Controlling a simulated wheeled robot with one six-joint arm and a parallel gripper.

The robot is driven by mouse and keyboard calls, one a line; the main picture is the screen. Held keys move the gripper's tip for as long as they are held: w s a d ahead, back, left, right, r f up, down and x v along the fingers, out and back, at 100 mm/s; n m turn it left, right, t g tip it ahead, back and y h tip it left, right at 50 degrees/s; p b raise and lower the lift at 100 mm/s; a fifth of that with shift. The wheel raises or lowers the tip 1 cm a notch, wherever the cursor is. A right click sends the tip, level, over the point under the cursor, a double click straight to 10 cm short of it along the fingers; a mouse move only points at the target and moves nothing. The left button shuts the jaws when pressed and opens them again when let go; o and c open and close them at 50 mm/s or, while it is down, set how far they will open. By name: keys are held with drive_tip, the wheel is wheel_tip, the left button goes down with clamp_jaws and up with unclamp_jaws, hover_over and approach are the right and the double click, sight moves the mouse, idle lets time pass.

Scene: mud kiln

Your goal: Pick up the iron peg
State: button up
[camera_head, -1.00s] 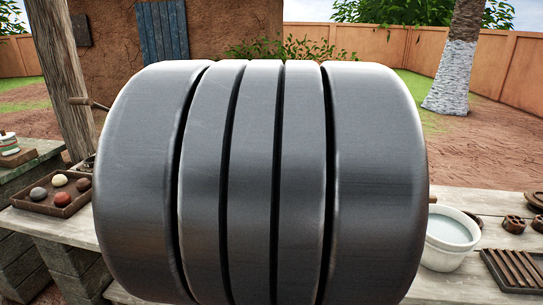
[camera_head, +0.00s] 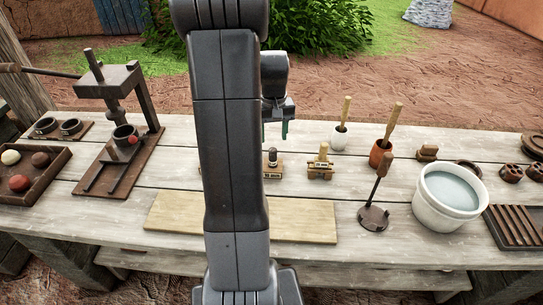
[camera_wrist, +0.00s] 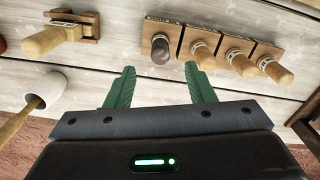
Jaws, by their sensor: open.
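The iron peg (camera_wrist: 160,48) is a dark, short peg on a small labelled wooden block, at the left end of a row of blocks in the wrist view. The other blocks hold pale wooden pegs (camera_wrist: 242,64). In the head view the dark peg (camera_head: 272,156) stands just right of my arm, which hides the rest of the row. My gripper (camera_wrist: 159,72) is open and empty. Its green fingertips are spread on either side of the iron peg's direction, apart from it. In the head view my gripper (camera_head: 276,131) hangs above the bench near the peg.
A wooden clamp block (camera_head: 321,163) stands right of the iron peg. A white mortar (camera_head: 340,138), a brown pot (camera_head: 379,158), a dark stamp (camera_head: 373,217) and a water bucket (camera_head: 422,203) stand farther right. A press (camera_head: 118,175) is at left; a bare board (camera_head: 310,222) lies in front.

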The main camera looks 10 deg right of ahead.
sight(273, 149)
wheel_tip(273, 149, down, 7)
drive_tip(key=shift+w+f+p, duration=0.1)
drive_tip(key=shift+f+p, duration=0.05)
drive_tip(key=shift+p, duration=0.3)
clamp_jaws()
